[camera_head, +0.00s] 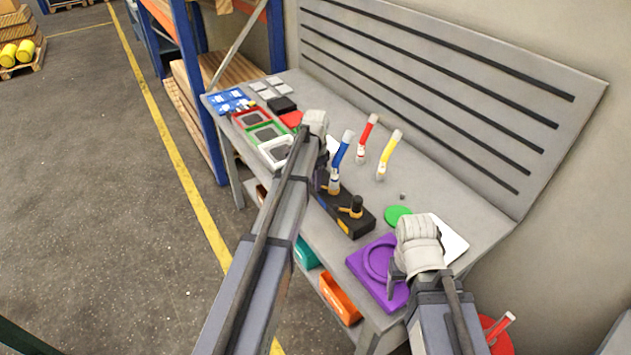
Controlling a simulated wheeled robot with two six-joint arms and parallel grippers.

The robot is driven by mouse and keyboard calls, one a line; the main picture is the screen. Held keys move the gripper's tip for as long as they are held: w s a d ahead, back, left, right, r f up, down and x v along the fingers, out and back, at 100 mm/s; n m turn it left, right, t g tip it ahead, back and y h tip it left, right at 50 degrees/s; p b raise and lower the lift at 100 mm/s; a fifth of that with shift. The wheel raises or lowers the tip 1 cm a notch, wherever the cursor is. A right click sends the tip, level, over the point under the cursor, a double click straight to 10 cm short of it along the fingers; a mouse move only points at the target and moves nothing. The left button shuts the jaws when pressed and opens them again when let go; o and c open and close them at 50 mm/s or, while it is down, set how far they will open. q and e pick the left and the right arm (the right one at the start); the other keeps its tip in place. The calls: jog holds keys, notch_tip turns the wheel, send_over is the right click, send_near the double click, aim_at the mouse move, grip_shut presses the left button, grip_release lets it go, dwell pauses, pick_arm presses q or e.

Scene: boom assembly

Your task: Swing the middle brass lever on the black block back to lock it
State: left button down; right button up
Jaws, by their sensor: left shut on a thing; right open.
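The black block (353,225) lies along the bench's front edge, its left end hidden behind my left arm. A blue-handled piece with a white lower part (345,148) stands up from it, at the middle brass lever (334,189). Another brass lever (352,211) sits by a dark post at the block's right end. My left gripper (321,182) points down beside the middle lever and is shut on it; the contact is mostly hidden. My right gripper (397,275) is open and empty above the purple tray.
A red-handled piece (366,135) and a yellow-handled one (389,152) stand behind the block. The purple tray (365,262), a green disc (396,214) and a white plate (452,242) are to the right. Framed trays (267,133) line the left end. A slotted panel (450,90) backs the bench.

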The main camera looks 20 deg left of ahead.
pick_arm(q)
jog(key=shift+w, duration=0.15)
jog(key=c, duration=0.7)
grip_release()
jog(key=shift+o, duration=0.2)
jog(key=shift+r, duration=0.15)
pick_arm(e)
jog(key=shift+r, duration=0.15)
pick_arm(q)
notch_tip(320, 180, up, 8)
jog(key=p, duration=0.8)
jog(key=shift+f, duration=0.2)
pick_arm(e)
notch_tip(320, 180, up, 8)
jog(key=shift+f, duration=0.2)
